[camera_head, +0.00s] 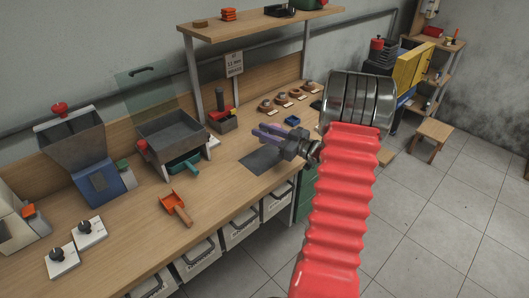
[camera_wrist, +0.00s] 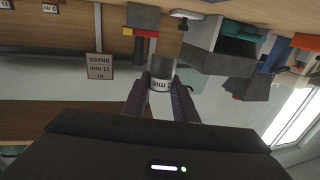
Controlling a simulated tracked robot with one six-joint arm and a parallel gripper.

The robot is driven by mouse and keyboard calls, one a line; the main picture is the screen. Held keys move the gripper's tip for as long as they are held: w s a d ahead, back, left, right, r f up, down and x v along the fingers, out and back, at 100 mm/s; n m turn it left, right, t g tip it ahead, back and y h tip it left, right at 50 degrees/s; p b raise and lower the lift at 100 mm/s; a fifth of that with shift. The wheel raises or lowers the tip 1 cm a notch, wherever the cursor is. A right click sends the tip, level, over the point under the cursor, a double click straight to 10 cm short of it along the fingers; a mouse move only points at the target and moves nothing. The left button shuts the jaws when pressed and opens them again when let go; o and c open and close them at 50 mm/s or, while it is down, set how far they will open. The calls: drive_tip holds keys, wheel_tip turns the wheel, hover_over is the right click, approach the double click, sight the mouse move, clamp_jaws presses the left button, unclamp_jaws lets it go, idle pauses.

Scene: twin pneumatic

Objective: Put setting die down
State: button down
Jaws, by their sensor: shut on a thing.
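The setting die (camera_wrist: 161,83) is a grey cylinder with a white printed band reading "mm". In the wrist view it sits between the two purple fingers of my gripper (camera_wrist: 160,98), which is shut on it. In the camera_head view my gripper (camera_head: 266,132) reaches over the bench near a dark flat mat (camera_head: 259,161). I cannot make out the die clearly there. I cannot tell whether the die touches any surface.
A sign reading "11 mm BRASS" (camera_wrist: 100,66) hangs near a block with a red part (camera_head: 222,122). A small blue tray (camera_head: 292,120) and several brown round pieces (camera_head: 282,98) lie behind my gripper. An orange scoop (camera_head: 175,205) lies on the bench (camera_head: 130,235).

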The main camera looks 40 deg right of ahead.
drive_tip(key=shift+f, duration=2)
drive_tip(key=shift+f, duration=0.1)
drive_tip(key=shift+f, duration=1.8)
drive_tip(key=c, duration=1.4)
unclamp_jaws()
drive_tip(key=shift+f, duration=0.1)
drive_tip(key=shift+c, duration=0.2)
drive_tip(key=v, duration=1.2)
